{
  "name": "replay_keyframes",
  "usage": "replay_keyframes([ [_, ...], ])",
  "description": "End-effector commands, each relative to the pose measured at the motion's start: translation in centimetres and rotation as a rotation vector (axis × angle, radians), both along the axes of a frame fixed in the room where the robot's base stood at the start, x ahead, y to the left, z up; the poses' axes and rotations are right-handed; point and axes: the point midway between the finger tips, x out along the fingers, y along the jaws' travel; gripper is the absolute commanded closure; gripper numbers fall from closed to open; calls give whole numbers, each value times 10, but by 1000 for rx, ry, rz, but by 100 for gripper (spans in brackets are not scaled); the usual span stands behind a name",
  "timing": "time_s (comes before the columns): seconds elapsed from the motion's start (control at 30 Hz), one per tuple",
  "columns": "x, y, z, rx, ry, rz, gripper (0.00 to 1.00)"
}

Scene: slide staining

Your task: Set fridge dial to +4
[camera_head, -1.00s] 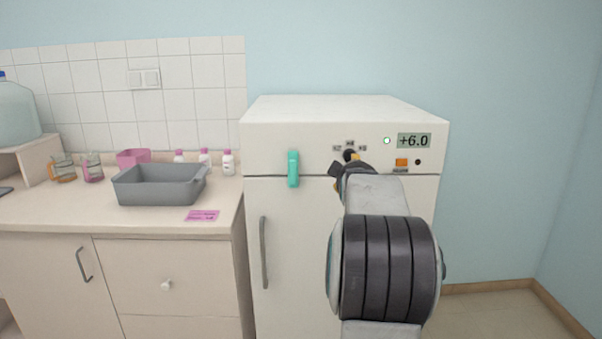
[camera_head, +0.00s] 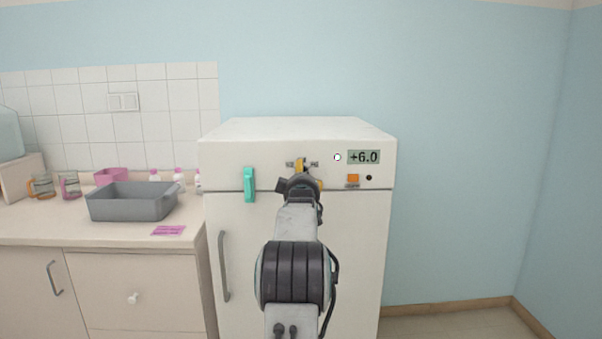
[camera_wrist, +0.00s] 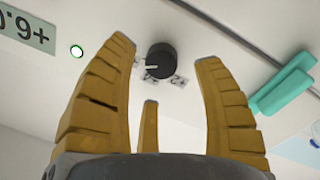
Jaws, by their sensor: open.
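The black round dial (camera_wrist: 160,61) with a white pointer mark shows in the wrist view on the white fridge front (camera_head: 290,260), with small labels beside it. My gripper (camera_wrist: 165,75) is open, its yellow fingers apart to either side of the dial in the picture; I cannot tell whether either touches it. In the head view my gripper (camera_head: 300,170) is in front of the dial and hides most of it. The fridge display (camera_head: 364,157) reads +6.0 and also shows upside down in the wrist view (camera_wrist: 28,28).
A teal handle (camera_head: 249,184) sticks out of the fridge left of the dial. An orange button (camera_head: 352,178) and a small light (camera_head: 337,157) are to the right. A grey basin (camera_head: 132,203) and a pink card (camera_head: 168,230) are on the left counter.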

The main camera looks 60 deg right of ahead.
Motion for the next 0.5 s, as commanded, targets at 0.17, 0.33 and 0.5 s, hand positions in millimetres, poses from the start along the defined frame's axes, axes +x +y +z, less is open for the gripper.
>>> replay_keyframes([
  [0.17,9,-16,1,1,0,1,38],
  [0.33,14,-25,0,2,0,0,38],
  [0.5,17,-30,0,1,-1,1,38],
])
